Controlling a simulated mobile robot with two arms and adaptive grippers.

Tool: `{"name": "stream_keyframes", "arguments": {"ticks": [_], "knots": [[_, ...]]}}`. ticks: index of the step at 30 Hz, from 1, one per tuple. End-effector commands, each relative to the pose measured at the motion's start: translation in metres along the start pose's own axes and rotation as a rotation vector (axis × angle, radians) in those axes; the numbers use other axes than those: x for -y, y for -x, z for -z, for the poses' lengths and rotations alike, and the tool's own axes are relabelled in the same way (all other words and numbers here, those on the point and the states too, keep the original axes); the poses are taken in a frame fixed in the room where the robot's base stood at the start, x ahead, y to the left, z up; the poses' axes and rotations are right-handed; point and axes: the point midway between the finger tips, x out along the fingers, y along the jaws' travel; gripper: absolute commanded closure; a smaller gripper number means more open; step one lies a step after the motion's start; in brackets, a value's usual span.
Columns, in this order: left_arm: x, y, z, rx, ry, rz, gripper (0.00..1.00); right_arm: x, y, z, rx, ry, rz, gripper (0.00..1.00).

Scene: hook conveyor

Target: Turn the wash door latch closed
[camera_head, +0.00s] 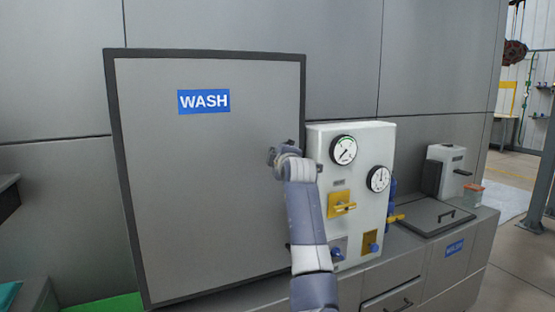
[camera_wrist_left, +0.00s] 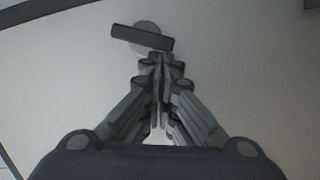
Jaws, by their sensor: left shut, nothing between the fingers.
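The wash door (camera_head: 200,200) is a large grey panel with a dark border and a blue WASH label (camera_head: 203,101). In the left wrist view, the latch (camera_wrist_left: 143,38) is a dark bar on a pale round base, lying nearly level with its right end slightly lower. My left gripper (camera_head: 276,155) is at the door's right side, and my own wrist hides the latch area in the head view. In the left wrist view the left gripper (camera_wrist_left: 160,60) is shut and empty, its tips just below the latch bar. I cannot tell whether they touch it. My right gripper is not in view.
A white panel (camera_head: 370,142) with gauges and yellow and blue valves stands right of the door, close to my left forearm. A counter with a dark lid (camera_head: 432,215) and a grey box (camera_head: 446,158) extends to the right. The door's face left of my gripper is clear.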

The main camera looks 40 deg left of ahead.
Motion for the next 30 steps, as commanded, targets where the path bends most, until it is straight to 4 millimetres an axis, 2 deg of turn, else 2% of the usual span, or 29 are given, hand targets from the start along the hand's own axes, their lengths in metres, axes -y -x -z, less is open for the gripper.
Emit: {"name": "stream_keyframes", "arguments": {"ticks": [15,30], "knots": [[0.008,-0.001,-0.003,0.001,0.175,-0.044,1.00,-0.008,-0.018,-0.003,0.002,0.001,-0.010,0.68],[0.011,-0.001,-0.005,0.001,0.171,-0.043,1.00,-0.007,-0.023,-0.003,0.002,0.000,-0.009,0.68]]}}
